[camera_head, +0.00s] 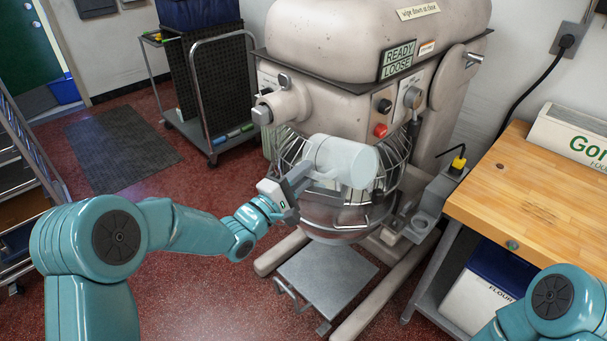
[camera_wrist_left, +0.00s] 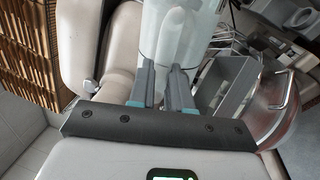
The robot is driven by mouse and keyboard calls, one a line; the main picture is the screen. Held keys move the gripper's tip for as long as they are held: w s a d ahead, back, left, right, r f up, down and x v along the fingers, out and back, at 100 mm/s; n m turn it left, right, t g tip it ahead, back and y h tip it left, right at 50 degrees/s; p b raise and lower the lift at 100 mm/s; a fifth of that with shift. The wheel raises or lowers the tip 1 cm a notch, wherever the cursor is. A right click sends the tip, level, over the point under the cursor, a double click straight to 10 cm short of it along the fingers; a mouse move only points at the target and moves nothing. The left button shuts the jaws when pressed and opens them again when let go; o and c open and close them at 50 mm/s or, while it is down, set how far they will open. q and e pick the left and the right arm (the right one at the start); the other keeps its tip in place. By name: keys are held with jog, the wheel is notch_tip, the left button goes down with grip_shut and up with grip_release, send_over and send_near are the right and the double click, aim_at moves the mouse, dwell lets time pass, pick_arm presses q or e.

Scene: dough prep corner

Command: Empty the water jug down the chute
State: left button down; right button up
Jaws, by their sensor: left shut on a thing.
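The water jug (camera_head: 340,160) is a pale translucent cylinder, lying nearly on its side in the air in front of the mixer's wire guard. My left gripper (camera_head: 298,184) is shut on it from the left. In the left wrist view the jug (camera_wrist_left: 180,35) rises between and beyond the fingers (camera_wrist_left: 165,88). I cannot tell how much water is in it; no stream shows. A grey open-topped box shape (camera_wrist_left: 228,90), probably the chute, is right of the fingers in the wrist view. In the head view the jug hides most of that area. My right gripper is out of view.
The mixer (camera_head: 365,60) with its steel bowl (camera_head: 335,222) stands directly behind the jug. A wooden bench (camera_head: 530,190) is on the right, with a flour bin (camera_head: 480,300) below. A cart (camera_head: 210,90) stands back left. Red floor at left is open.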

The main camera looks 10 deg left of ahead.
pick_arm(q)
jog(key=m+b, duration=0.2)
jog(key=m, duration=0.1)
jog(key=m+h+b, duration=0.1)
jog(key=m+b, duration=0.2)
jog(key=shift+g+h+b, duration=0.3)
jog(key=shift+g, duration=0.1)
jog(key=m+b, duration=0.1)
jog(key=m, duration=0.1)
jog(key=m+b, duration=0.1)
jog(key=m, duration=0.1)
jog(key=m+g+b, duration=0.1)
jog(key=m, duration=0.1)
jog(key=shift+w+a+f+h, duration=0.1)
jog(key=shift+w+a+h, duration=0.15)
jog(key=shift+a+h, duration=0.15)
